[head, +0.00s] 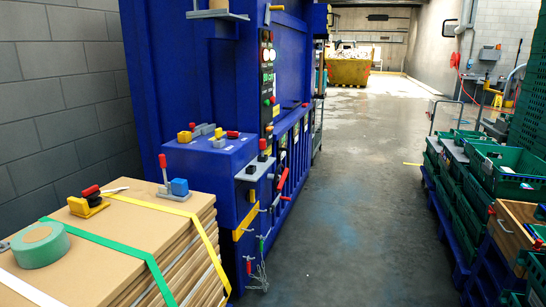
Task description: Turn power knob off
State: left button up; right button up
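A tall blue machine (180,80) stands left of centre. A narrow dark control panel (263,90) runs down its right-hand front, with small round lights and buttons in white, red and green. A small red and green control (269,100) sits on the lower half of this panel. The controls are too small to tell which is the power knob or how it is set. Neither of my grippers is in view.
A stack of cardboard (130,225) with green tape (40,245) and a clamp tool on top stands at the front left. Green crates (510,170) on blue pallets line the right side. The grey floor between is clear, leading to a yellow skip (349,71).

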aim_at(231, 135)
jog(key=i+l+u, duration=0.2)
jog(key=i, duration=0.25)
jog(key=i+l+u, duration=0.2)
jog(key=i+l, duration=0.15)
jog(key=l, duration=0.2)
jog(key=i+l+u, duration=0.1)
jog(key=l, duration=0.25)
jog(key=i+l+u, duration=0.1)
jog(key=i+l, duration=0.3)
jog(key=l, duration=0.3)
jog(key=i+l+u, duration=0.1)
jog(key=l, duration=0.3)
jog(key=i, duration=0.05)
